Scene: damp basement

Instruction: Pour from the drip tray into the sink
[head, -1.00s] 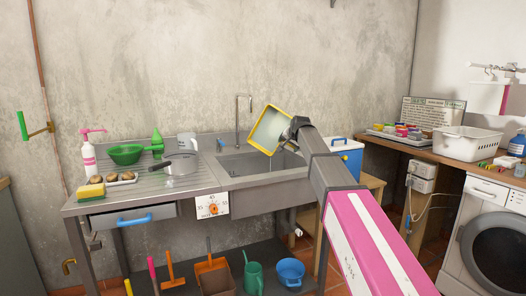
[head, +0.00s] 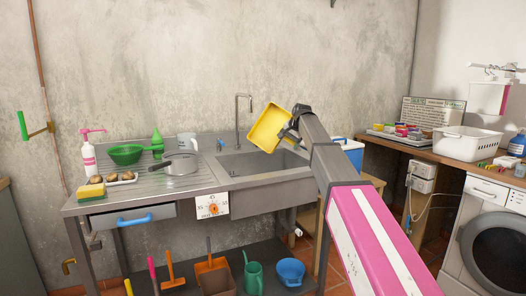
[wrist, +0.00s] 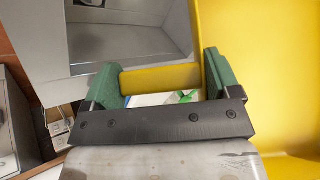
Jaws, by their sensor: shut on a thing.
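The yellow drip tray (head: 268,127) is held up in the air over the sink (head: 236,163), steeply tilted, with its yellow inside facing the head camera. No liquid shows in it or falling from it. My gripper (head: 287,134) is shut on the tray's right side. In the wrist view, the green fingers of my gripper (wrist: 163,80) are closed about a yellow bar, with the tray's wall (wrist: 285,70) close on the right. The grey sink basin (wrist: 130,45) lies beyond. Part of the basin is hidden behind my arm in the head view.
A tap (head: 238,118) stands behind the sink, left of the tray. A saucepan (head: 181,163), a green bowl (head: 125,154) and a soap bottle (head: 88,155) are on the drainboard. A blue and white cooler (head: 354,152) stands right of the sink.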

